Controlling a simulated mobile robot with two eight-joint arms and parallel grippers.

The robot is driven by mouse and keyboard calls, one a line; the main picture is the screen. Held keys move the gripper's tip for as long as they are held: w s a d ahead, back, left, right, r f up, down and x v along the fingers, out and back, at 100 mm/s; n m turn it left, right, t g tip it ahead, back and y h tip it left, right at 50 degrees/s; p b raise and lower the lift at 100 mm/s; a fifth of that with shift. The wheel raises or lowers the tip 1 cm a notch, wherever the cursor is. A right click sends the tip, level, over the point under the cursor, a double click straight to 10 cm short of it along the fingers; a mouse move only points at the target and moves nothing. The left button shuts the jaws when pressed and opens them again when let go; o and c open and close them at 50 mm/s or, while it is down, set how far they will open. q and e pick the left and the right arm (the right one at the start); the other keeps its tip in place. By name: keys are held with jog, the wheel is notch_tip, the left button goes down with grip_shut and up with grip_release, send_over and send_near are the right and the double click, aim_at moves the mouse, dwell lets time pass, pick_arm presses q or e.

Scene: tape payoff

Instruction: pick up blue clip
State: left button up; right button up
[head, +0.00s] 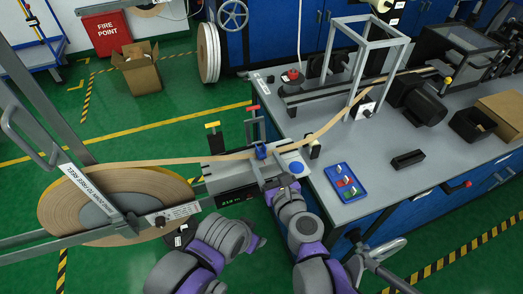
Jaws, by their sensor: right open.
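The blue clip (260,151) sits on the tan tape strip at the front left edge of the grey bench. My right gripper (264,172) is open, just below and in front of the clip. I cannot tell whether its fingers touch it. My left arm is low in the middle of the view. Its gripper (182,237) is a small dark shape beside the big roll, and its fingers cannot be made out.
A large tape roll (75,205) stands at the left, its strip running to the bench (395,185). A blue tray (345,183) with small coloured pieces lies right of my right gripper. A metal frame (362,60), black motor and open boxes stand farther back.

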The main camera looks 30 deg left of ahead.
aim_at(263, 155)
jog(key=x, duration=0.4)
jog(key=shift+w+a, duration=0.2)
jog(key=shift+a, duration=0.05)
jog(key=shift+c, duration=0.3)
grip_shut()
